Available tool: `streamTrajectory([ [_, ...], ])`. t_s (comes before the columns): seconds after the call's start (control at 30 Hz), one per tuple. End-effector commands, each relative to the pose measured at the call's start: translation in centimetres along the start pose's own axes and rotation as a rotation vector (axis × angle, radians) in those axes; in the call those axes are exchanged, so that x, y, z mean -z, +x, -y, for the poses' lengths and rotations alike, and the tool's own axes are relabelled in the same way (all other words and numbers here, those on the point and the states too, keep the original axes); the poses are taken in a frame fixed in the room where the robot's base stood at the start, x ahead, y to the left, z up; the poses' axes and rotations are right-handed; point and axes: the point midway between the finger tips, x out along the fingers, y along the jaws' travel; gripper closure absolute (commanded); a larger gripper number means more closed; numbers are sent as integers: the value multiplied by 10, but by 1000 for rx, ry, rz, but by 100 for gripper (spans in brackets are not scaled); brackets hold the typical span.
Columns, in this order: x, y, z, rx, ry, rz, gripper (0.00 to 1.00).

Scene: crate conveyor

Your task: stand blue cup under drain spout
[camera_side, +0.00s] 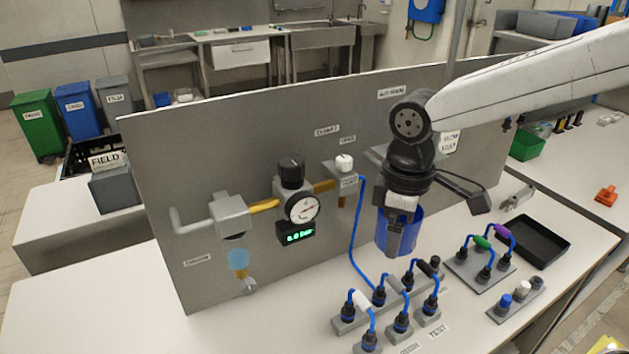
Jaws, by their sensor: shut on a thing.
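The blue cup (412,228) is in front of the grey panel, right of its middle. My gripper (395,232) points down and is shut on the cup; a dark finger covers part of its near side. The cup looks upright. I cannot tell whether its base touches the bench. The drain spout (248,286) is at the panel's lower left, below a clear bluish bowl (237,260) under a grey filter body. The cup is well to the right of the spout.
Between cup and spout are a gauge (303,207) with a green display and a hanging blue hose (356,240). Hose fittings (379,293) stand on blocks in front. A black tray (527,242) lies at right. The bench front left of the fittings is clear.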

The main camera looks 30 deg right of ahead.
Motion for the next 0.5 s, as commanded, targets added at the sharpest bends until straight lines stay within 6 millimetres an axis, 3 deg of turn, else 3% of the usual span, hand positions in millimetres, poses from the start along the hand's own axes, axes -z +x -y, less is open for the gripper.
streamTrajectory([
  [0.23,7,-49,-74,-2,272,-4,75],
  [0.5,-8,-98,-143,-2,535,-3,75],
])
